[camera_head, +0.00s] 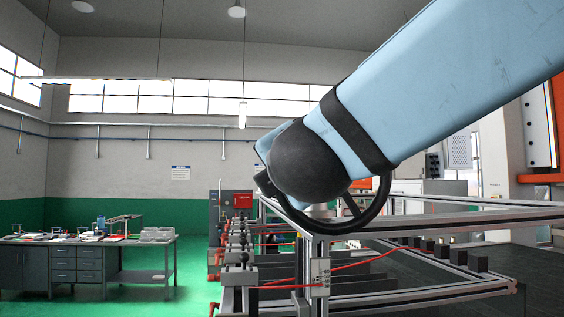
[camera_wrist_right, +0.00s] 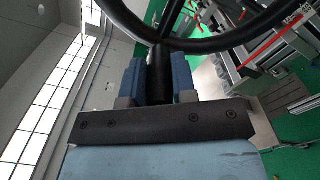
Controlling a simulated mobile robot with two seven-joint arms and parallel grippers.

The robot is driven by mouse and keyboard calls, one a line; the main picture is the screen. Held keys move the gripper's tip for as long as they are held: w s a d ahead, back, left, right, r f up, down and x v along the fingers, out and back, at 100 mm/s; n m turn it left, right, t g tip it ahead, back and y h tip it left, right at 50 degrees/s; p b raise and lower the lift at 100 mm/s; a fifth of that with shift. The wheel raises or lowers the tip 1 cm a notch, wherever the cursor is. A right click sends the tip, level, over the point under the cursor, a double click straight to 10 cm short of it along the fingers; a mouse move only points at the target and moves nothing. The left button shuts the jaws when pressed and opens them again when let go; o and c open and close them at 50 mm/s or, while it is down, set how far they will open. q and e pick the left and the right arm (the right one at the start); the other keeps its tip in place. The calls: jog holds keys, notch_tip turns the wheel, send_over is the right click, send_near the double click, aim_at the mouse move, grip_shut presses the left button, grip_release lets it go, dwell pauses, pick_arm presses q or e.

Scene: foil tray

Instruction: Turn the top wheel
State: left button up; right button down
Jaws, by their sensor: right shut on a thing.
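The top wheel is a black handwheel (camera_head: 336,228) on top of a metal frame's corner post in the head view, partly hidden behind my light-blue right arm. In the right wrist view the wheel's rim (camera_wrist_right: 215,44) curves across the top. My right gripper (camera_wrist_right: 159,70) has a blue finger on each side of a black bar-like part of the wheel and is shut on it. Whether that part is a spoke or a handle I cannot tell. In the head view the fingers are mostly hidden behind the arm. My left gripper is not in view.
The aluminium frame (camera_head: 420,301) extends right below the wheel, with red rods and small black blocks. A row of clamp-like fittings (camera_head: 238,277) runs along its left side. A grey workbench (camera_head: 112,240) stands far left. Green floor (camera_head: 196,290) between them is clear.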

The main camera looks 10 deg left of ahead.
jog(key=shift+f, duration=0.1)
dwell(0.3)
jog(key=c, duration=0.9)
grip_release()
